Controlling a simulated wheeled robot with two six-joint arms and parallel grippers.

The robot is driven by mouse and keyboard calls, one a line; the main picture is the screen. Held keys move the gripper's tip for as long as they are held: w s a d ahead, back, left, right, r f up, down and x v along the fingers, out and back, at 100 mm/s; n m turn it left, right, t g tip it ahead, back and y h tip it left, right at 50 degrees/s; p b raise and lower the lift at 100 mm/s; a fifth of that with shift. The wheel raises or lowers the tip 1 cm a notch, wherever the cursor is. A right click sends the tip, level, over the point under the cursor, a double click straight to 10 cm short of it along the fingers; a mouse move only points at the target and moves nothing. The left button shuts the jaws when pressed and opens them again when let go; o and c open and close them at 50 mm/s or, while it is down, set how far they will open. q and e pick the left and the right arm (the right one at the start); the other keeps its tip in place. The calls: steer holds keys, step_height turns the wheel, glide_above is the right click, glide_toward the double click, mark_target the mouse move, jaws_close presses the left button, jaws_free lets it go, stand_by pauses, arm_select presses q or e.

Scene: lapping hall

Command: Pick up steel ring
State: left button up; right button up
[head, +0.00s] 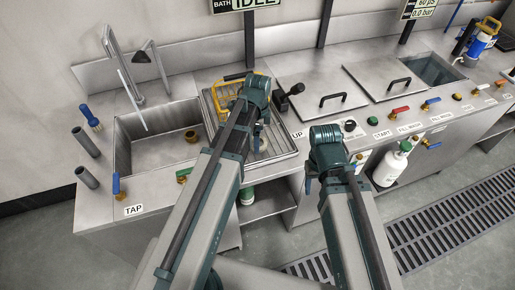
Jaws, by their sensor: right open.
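I cannot make out a steel ring for sure. A pale rounded thing (262,144) shows on the draining tray (286,152), partly hidden by my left arm, and I cannot tell whether it is the ring. My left gripper (257,128) points down over the tray beside a yellow wire basket (224,95); its fingertips are mostly hidden, and I cannot tell its jaws. My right gripper (333,170) is open in front of the counter edge, with nothing visible in it.
The steel sink (124,150) with a tall tap (122,70) is at left, beside a blue-handled brush (91,118). Lidded tanks (320,75) and coloured valves (400,110) line the right. A white bottle (390,166) stands below the counter. A floor grate (450,225) lies in front.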

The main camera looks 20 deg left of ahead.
arm_select(q)
steer(key=shift+f+b, duration=0.4)
steer(key=shift+f, duration=0.5)
steer(key=shift+r, duration=0.1)
steer(key=c, duration=1.5)
